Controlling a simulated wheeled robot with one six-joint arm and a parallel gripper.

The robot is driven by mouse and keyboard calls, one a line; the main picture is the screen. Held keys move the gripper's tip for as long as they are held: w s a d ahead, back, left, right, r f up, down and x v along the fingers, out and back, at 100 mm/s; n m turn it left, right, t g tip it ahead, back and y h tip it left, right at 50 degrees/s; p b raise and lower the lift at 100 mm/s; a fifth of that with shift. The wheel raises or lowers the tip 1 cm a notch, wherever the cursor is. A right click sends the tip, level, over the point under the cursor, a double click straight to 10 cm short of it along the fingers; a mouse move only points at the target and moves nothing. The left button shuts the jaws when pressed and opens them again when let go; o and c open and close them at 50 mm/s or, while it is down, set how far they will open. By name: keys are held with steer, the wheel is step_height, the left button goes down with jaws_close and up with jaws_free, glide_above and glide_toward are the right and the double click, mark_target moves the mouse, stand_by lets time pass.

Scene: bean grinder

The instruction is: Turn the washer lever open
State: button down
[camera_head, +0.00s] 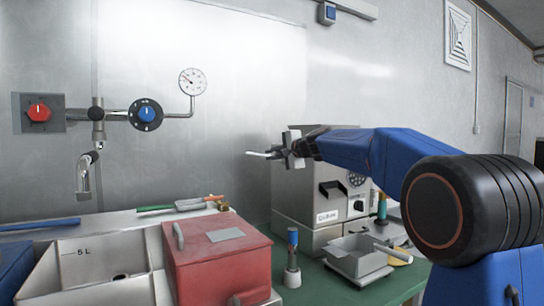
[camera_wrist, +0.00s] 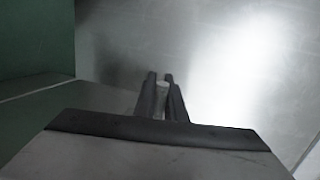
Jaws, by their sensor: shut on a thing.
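My gripper (camera_head: 262,154) is held in the air left of the grey machine, its fingers pointing left. In the wrist view my gripper (camera_wrist: 162,82) has its two dark fingers close together on a small pale piece (camera_wrist: 162,84). I cannot tell what that piece belongs to. On the wall at the left are a tap spout (camera_head: 85,165) with a black fitting (camera_head: 96,113) above it, a blue dial (camera_head: 146,115) and a red knob (camera_head: 39,113). My gripper is well right of these in the head view. No washer lever can be made out for certain.
The grey machine (camera_head: 295,215) stands behind my arm on the green table (camera_head: 330,290). A red box (camera_head: 218,262), a white sink-like bin (camera_head: 75,262) and a grey tray (camera_head: 357,258) are below. A gauge (camera_head: 192,81) is on the wall pipe. The air left of my gripper looks clear.

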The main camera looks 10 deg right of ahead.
steer(key=c, duration=1.8)
jaws_free()
steer(key=shift+s, duration=0.1)
steer(key=v, duration=1.7)
steer(key=shift+s, duration=0.15)
